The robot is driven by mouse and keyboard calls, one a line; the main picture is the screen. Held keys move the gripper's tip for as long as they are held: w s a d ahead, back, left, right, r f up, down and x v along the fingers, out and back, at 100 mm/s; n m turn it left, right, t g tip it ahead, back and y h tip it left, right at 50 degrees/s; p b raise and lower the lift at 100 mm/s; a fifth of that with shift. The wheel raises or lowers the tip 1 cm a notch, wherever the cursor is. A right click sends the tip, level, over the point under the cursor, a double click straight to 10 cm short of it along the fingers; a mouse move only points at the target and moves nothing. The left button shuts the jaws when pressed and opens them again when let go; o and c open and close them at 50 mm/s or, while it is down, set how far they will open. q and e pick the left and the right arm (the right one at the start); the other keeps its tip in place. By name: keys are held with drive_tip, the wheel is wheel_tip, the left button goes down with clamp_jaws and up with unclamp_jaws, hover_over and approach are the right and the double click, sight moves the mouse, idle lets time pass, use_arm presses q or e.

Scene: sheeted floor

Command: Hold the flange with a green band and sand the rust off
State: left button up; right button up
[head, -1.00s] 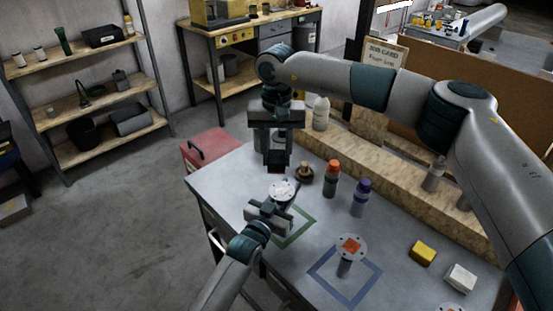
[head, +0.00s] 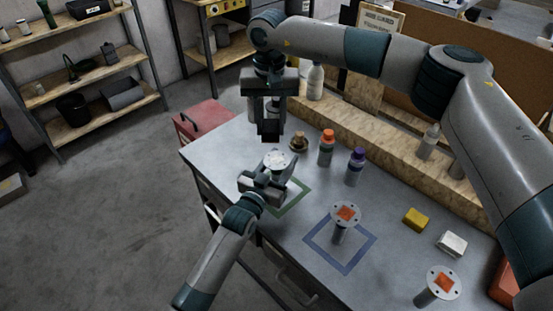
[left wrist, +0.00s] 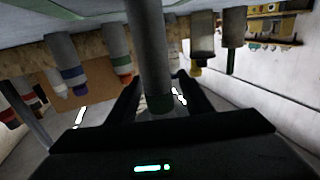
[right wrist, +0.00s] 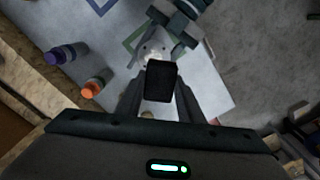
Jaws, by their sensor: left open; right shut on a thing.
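The flange with a green band (head: 276,161) shows a pale, perforated disc on top. In the left wrist view its grey stem (left wrist: 149,50) runs between my fingers, with the green band (left wrist: 160,103) near the disc end. My left gripper (head: 265,183) is open around the stem. The stem's base is hidden. My right gripper (head: 269,122) is shut on a dark block (right wrist: 161,80) and holds it above the disc, apparently apart from it. The disc (right wrist: 152,52) shows partly behind the block in the right wrist view; I see no clear orange patch on it.
A green square outline (head: 291,199) lies by the flange. A flange with an orange patch (head: 346,214) stands in a blue outline (head: 340,262); another (head: 441,283) stands front right. Orange-capped (head: 326,149) and purple-capped (head: 355,167) bottles, a yellow block (head: 415,220) and a white block (head: 452,243) stand nearby.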

use_arm(q)
drive_tip(key=v, duration=1.1)
drive_tip(key=shift+s, duration=0.25)
drive_tip(key=shift+s+a, duration=0.1)
drive_tip(key=shift+a, duration=0.05)
use_arm(e)
drive_tip(key=shift+s+a+f, duration=0.1)
